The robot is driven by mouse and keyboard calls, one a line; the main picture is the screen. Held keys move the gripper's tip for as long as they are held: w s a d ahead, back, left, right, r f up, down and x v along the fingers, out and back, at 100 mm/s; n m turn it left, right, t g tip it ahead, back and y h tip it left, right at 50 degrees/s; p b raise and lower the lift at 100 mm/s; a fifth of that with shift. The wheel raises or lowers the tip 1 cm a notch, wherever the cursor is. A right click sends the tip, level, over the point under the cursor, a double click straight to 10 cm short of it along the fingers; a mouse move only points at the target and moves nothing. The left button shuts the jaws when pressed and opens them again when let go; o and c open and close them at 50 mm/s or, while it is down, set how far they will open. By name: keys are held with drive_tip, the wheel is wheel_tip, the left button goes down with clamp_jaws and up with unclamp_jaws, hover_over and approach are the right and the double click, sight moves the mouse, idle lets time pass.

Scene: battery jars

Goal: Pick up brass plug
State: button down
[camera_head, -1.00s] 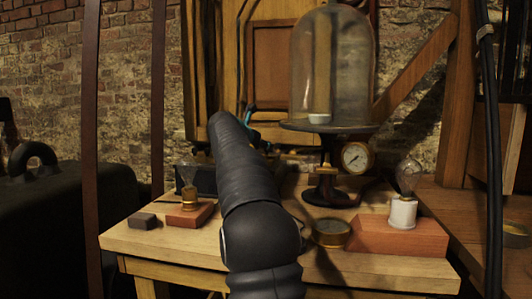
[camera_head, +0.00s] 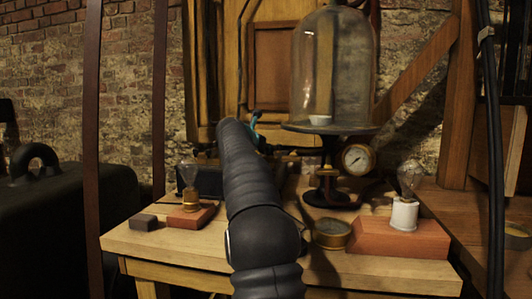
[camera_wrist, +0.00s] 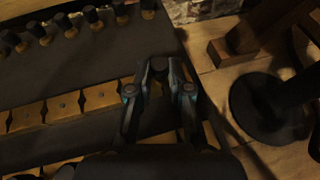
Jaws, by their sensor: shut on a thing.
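My gripper (camera_wrist: 159,70) shows in the wrist view with its two fingers drawn together over a dark resistance-type box. A small dark rounded knob (camera_wrist: 158,63) sits between the fingertips; it looks like the top of the brass plug, but its brass part is hidden. A row of brass blocks (camera_wrist: 66,105) runs along the box below and left of the fingers. Several dark-topped plugs (camera_wrist: 92,14) stand in a row at the top. In the head view my arm hides most of the gripper, and the dark box (camera_head: 208,180) shows behind the arm.
On the wooden table (camera_head: 170,245) are a bulb on a brick-red base (camera_head: 191,216), a small dark block (camera_head: 143,222), a round brass gauge (camera_head: 331,234) and a second bulb on a red block (camera_head: 400,238). A glass bell jar (camera_head: 335,65) stands behind, right of my arm.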

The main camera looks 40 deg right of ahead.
drive_tip(key=shift+r+p, duration=0.9)
drive_tip(key=shift+r, duration=0.7)
drive_tip(key=shift+a+r, duration=0.15)
drive_tip(key=shift+r, duration=0.1)
drive_tip(key=s+a+b, duration=0.1)
drive_tip(key=s+a, duration=0.3)
drive_tip(key=a, duration=0.4)
drive_tip(key=s+a+b, duration=0.2)
drive_tip(key=s+a, duration=0.2)
drive_tip(key=a, duration=0.3)
drive_tip(key=shift+m+g, duration=0.7)
drive_tip(key=d, duration=0.3)
drive_tip(key=d+p, duration=0.1)
drive_tip(key=d, duration=0.1)
drive_tip(key=w+d+p, duration=0.1)
drive_tip(key=d, duration=0.2)
drive_tip(key=shift+w+d+r, duration=0.1)
drive_tip(key=shift+d+r, duration=0.2)
drive_tip(key=shift+r, duration=0.1)
drive_tip(key=w+f+b, duration=0.1)
drive_tip(key=b, duration=0.1)
drive_tip(key=w+d+f+n+t+b, duration=0.1)
drive_tip(key=b, duration=0.2)
drive_tip(key=shift+b, duration=0.35)
drive_tip(key=shift+f, duration=1.25)
